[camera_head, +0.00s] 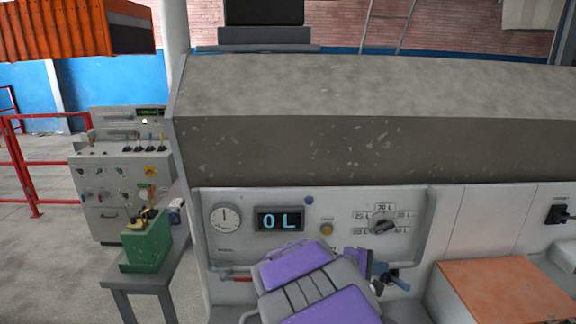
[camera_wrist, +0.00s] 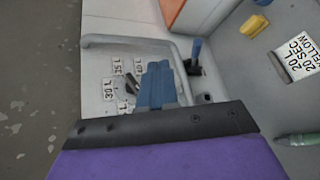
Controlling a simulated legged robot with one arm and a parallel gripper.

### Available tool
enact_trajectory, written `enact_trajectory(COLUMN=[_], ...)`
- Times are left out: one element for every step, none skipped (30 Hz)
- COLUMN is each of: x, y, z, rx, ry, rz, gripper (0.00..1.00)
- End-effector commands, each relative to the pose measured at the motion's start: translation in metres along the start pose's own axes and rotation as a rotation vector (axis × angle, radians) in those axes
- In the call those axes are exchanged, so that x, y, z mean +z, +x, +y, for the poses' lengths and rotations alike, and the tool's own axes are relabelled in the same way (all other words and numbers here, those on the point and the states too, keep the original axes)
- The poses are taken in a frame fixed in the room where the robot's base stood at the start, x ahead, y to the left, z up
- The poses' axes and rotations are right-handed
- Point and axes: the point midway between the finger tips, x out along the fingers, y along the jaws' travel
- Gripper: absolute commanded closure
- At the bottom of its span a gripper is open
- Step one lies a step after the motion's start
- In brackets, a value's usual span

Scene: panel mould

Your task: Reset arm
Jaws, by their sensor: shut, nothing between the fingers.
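My arm, purple and grey, reaches up from the bottom centre in the head view. My gripper (camera_wrist: 157,85) shows in the wrist view as blue-grey fingers, closed together with nothing between them. It is in front of the control panel (camera_head: 258,258), near the blue-handled lever (camera_head: 396,280), which also shows in the wrist view (camera_wrist: 196,50). The selector dial (camera_head: 382,222), with litre labels around it, is above the gripper in the head view. In the wrist view the fingers partly cover the dial area. Whether they touch the panel cannot be told.
The panel bears a round gauge (camera_head: 225,218), a display (camera_head: 279,220) reading 0L and a yellow button (camera_head: 327,229). A green box (camera_head: 147,246) stands on a table at left. An orange-topped block (camera_head: 505,291) is at right. A sign (camera_wrist: 299,60) reads 20 L 20 SEC YELLOW.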

Motion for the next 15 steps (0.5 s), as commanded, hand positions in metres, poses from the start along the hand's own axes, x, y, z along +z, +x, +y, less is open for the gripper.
enact_trajectory(x=[0.028,0.044,0.062,0.075,0.087,0.103,0.115,0.125,0.139,0.148,0.157,0.169,0.176,0.183,0.191], y=[0.001,0.001,0.0,-0.002,-0.004,-0.008,-0.012,-0.016,-0.022,-0.027,-0.033,-0.041,-0.047,-0.054,-0.065], z=[-0.008,-0.014,-0.023,-0.03,-0.037,-0.047,-0.056,-0.065,-0.077,-0.086,-0.095,-0.107,-0.117,-0.127,-0.139], rx=[-0.057,-0.093,-0.142,-0.178,-0.214,-0.263,-0.302,-0.34,-0.392,-0.431,-0.47,-0.52,-0.56,-0.601,-0.655], ry=[0.049,0.076,0.111,0.136,0.163,0.197,0.22,0.244,0.277,0.299,0.322,0.354,0.375,0.395,0.423], rz=[-0.037,-0.058,-0.083,-0.1,-0.116,-0.135,-0.149,-0.163,-0.178,-0.189,-0.199,-0.21,-0.218,-0.225,-0.229], gripper=[1.0,1.0,1.0,1.0,1.0,1.0,1.0,1.0,1.0,1.0,1.0,1.0,1.0,1.0,1.0])
